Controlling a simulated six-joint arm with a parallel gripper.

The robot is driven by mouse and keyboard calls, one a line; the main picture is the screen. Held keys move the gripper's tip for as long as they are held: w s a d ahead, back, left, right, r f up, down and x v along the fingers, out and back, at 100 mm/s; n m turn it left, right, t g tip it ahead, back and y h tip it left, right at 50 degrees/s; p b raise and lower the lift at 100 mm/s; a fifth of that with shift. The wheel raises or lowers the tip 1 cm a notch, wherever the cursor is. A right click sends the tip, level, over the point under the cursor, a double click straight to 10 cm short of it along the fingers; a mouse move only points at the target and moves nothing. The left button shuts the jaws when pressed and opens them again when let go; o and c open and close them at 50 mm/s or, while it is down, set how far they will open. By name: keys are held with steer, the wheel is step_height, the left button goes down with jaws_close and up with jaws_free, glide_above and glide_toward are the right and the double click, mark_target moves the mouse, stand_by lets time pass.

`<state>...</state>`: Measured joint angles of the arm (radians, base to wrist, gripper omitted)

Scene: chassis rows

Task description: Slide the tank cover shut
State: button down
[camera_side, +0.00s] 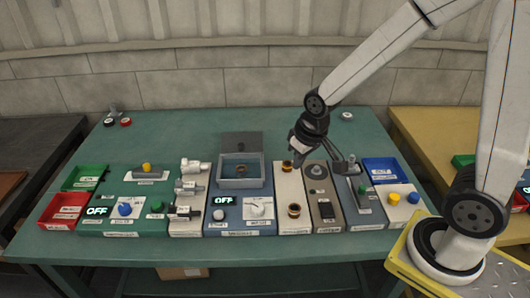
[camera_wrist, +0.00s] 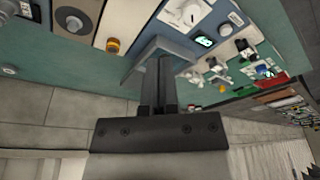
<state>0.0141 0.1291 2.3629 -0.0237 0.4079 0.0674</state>
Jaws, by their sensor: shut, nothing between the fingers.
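The tank (camera_side: 240,184) is an open-topped blue-grey box on a blue chassis, with a small dark round item inside. Its flat dark grey cover (camera_side: 241,141) sits behind the opening, which is uncovered. My gripper (camera_side: 295,148) is to the right of the tank and cover in the side view, apart from the cover there. In the wrist view my gripper (camera_wrist: 166,62) is shut and empty. Its fingers hide part of a grey edged piece of the tank assembly; whether they touch it I cannot tell.
Right of the tank stand a white panel with amber knobs (camera_side: 293,210), a brown-grey panel (camera_side: 326,209) and a lever unit (camera_side: 365,200). Valves (camera_side: 190,184) stand to its left. Red (camera_side: 62,211) and blue (camera_side: 382,169) bins sit at the ends. The table behind is mostly clear.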

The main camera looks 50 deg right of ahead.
steer(key=w+d+m, duration=0.1)
steer(key=w+d, duration=0.1)
steer(key=w, duration=0.7)
steer(key=w+d+m, duration=0.2)
steer(key=w, duration=0.7)
steer(key=m+h, duration=0.2)
glide_toward(237, 138)
steer(key=v, duration=0.3)
steer(key=shift+s+d+r, duration=0.15)
steer(key=shift+s+r, duration=0.15)
steer(key=shift+s, duration=0.1)
steer(key=shift+f, duration=0.1)
steer(key=shift+w+x, duration=0.1)
steer(key=shift+x, duration=2.35)
steer(key=shift+w+x, duration=0.15)
steer(key=shift+x, duration=2.3)
steer(key=shift+s+a, duration=0.55)
steer(key=shift+s, duration=0.3)
steer(key=shift+s+a, duration=0.55)
steer(key=shift+s, duration=0.3)
steer(key=shift+s+a, duration=0.1)
